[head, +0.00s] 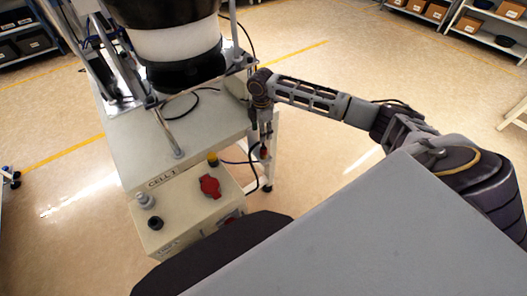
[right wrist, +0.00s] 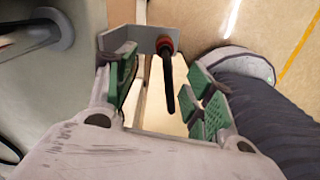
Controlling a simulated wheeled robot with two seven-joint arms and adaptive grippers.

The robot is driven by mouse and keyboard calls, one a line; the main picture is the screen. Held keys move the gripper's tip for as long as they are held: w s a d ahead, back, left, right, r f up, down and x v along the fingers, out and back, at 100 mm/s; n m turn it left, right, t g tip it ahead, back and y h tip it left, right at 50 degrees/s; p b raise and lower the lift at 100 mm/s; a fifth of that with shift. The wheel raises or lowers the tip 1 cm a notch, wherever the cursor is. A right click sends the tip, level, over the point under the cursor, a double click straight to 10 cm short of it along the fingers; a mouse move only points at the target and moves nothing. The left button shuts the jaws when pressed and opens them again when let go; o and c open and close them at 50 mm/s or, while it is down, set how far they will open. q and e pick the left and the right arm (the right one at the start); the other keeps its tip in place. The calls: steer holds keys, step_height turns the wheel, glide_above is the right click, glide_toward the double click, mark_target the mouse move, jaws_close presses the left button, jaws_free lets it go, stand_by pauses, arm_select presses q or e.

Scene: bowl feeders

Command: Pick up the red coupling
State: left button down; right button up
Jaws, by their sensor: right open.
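The red coupling (right wrist: 165,46) shows in the right wrist view as a dull red end with a dark rod or hose running down from it. It sits at the edge of a grey angled bracket (right wrist: 140,42). My right gripper (right wrist: 167,88) is open, with its green pads to the left and right of the dark part in the picture. I cannot tell how far ahead of the pads the coupling is, and no contact shows. In the head view a small red spot (head: 263,153) shows beside the bench below my right wrist; it may be the coupling. My left gripper is not in view.
The bench (head: 185,135) marked CELL 1 carries a dark and white bowl feeder (head: 180,45). A control box (head: 190,205) with a red switch (head: 210,186) and knobs stands in front. Dark cables hang at the bench's right side. The floor to the right is open.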

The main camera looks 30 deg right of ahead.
mark_target(263, 147)
step_height(263, 147, down, 6)
steer(key=shift+f, duration=0.25)
steer(key=shift+s+f, duration=0.1)
stand_by(0.4)
steer(key=shift+s+d+f+b, duration=0.1)
steer(key=shift+s+f+b, duration=0.1)
steer(key=shift+f, duration=1.05)
steer(key=shift+s+f+b, duration=0.1)
steer(key=shift+s+f, duration=0.05)
steer(key=shift+f, duration=1.1)
steer(key=shift+c, duration=0.3)
jaws_close()
